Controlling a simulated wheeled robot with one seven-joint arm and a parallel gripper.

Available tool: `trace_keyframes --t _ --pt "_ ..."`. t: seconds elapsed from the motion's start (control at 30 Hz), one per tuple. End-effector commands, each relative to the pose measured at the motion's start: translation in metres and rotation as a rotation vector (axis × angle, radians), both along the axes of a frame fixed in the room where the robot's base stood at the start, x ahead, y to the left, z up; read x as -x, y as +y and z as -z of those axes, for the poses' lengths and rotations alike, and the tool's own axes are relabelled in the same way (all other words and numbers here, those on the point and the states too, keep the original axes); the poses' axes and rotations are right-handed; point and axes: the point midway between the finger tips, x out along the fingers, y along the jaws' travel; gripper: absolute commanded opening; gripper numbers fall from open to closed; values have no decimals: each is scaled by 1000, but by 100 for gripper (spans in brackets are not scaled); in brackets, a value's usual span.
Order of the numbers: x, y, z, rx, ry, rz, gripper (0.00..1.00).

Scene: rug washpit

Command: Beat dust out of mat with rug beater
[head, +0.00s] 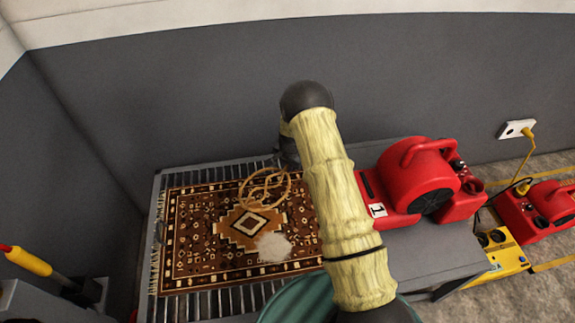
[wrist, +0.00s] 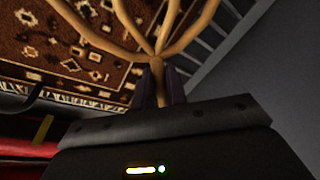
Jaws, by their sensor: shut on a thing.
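The mat (head: 195,245) is a brown patterned rug with a fringe, lying flat on a slatted table (head: 235,304). The rug beater (head: 264,186) is tan with a looped head, seen over the mat's upper part. In the wrist view my gripper (wrist: 160,82) is shut on the beater's handle, and the beater's loops (wrist: 150,35) spread out ahead over the mat (wrist: 70,45). I cannot tell whether the head touches the mat. My arm hides the gripper in the head view.
A red blower (head: 415,185) stands on the table's right part, close to my arm. Another red blower (head: 540,210) and a yellow box (head: 500,250) are on the right. Grey walls (head: 200,90) rise behind and at left. A yellow-handled tool (head: 28,261) is at lower left.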

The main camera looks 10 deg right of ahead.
Motion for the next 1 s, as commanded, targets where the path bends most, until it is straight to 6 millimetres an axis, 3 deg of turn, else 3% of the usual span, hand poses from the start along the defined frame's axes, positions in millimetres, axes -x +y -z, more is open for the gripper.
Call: trace_keyframes --t 0.3,0.8,1.0 --pt "0 -1 47 -1 1 1 0" --pt "-1 0 0 0 -1 1 0" --pt "0 0 -2 0 -1 0 0"
